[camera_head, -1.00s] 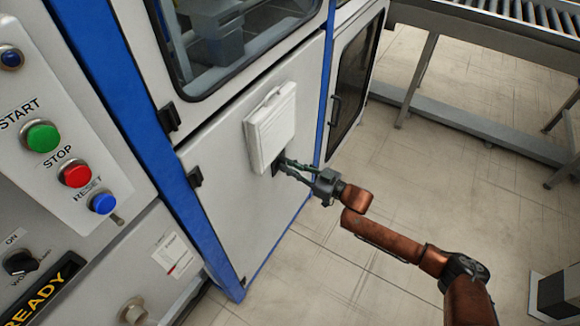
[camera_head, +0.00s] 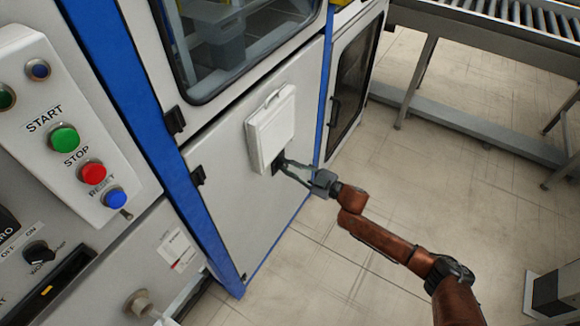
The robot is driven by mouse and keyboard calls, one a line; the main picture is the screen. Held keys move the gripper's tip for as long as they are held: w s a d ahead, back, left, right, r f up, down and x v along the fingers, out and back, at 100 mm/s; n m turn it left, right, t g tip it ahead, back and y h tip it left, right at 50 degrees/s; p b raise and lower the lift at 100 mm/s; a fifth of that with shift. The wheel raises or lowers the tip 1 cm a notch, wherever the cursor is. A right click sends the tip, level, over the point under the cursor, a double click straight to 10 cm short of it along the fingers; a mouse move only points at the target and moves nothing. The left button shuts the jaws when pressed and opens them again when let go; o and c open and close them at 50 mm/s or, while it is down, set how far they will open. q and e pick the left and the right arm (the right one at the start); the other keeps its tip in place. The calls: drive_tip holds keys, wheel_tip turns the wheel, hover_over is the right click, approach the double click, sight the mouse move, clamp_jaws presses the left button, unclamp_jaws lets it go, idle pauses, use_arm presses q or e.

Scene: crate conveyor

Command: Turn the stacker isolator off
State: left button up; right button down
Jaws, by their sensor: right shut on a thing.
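A white box-like cover (camera_head: 271,131) with a handle-like top edge sits on the pale cabinet door (camera_head: 233,205). A small dark part (camera_head: 277,168), which looks like the isolator handle, shows at its lower right corner. My right gripper (camera_head: 284,166) reaches it from the right, and its fingers are shut on that dark part. The fingertips partly hide the part, so its on or off position cannot be read. My left gripper is not in view.
A control panel (camera_head: 110,150) with green START (camera_head: 64,137), red STOP (camera_head: 92,173) and blue RESET (camera_head: 115,198) buttons stands at left. A rotary switch (camera_head: 38,252) is below. Blue posts (camera_head: 120,95) frame the cabinet. A roller conveyor (camera_head: 500,18) stands at back right.

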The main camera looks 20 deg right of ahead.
drive_tip(key=n, duration=0.3)
drive_tip(key=shift+a+n, duration=0.1)
drive_tip(key=shift+n, duration=0.3)
drive_tip(key=shift+s+f+n+p, duration=0.1)
drive_tip(key=shift+n+p, duration=0.2)
drive_tip(key=shift+n, duration=0.6)
drive_tip(key=n, duration=0.2)
drive_tip(key=shift+f+n, duration=0.15)
drive_tip(key=shift+n, duration=0.85)
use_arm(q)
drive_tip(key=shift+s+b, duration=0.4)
use_arm(e)
drive_tip(key=shift+a+f+n, duration=0.1)
drive_tip(key=shift+n, duration=1)
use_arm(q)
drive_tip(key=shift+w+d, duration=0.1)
